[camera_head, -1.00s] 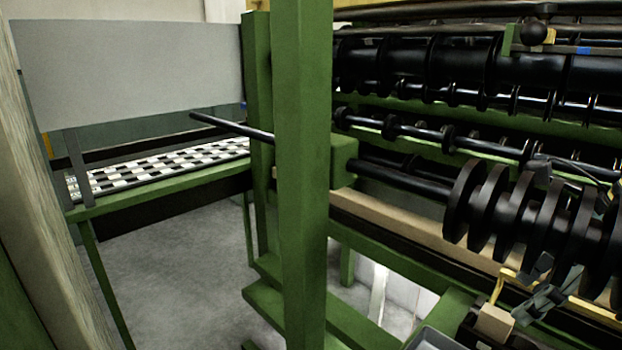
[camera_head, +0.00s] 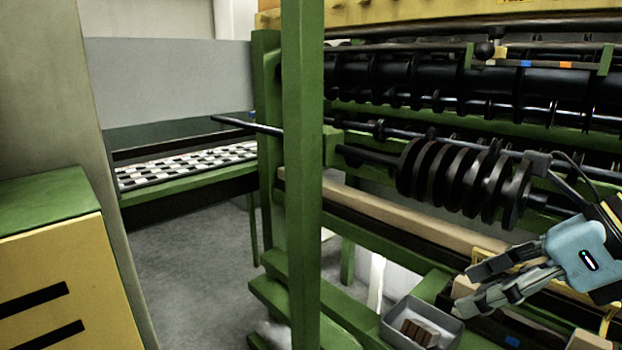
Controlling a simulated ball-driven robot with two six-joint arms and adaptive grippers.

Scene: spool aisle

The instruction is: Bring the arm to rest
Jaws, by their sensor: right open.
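My right gripper (camera_head: 472,291) is in the lower right of the head view, with its arm coming in from the right edge. Its two dark fingers are apart and point left, with nothing seen between them. It is in front of the green machine frame, below the row of black discs (camera_head: 465,180) on a shaft and to the upper right of a grey bin. My left gripper is not in view.
The grey bin (camera_head: 388,332) holds brown blocks (camera_head: 420,332). A green upright post (camera_head: 302,180) stands in the middle. A yellow cabinet (camera_head: 65,275) with a green top is at left. A checkered roller table (camera_head: 190,164) stands behind. Grey floor (camera_head: 190,270) is clear between.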

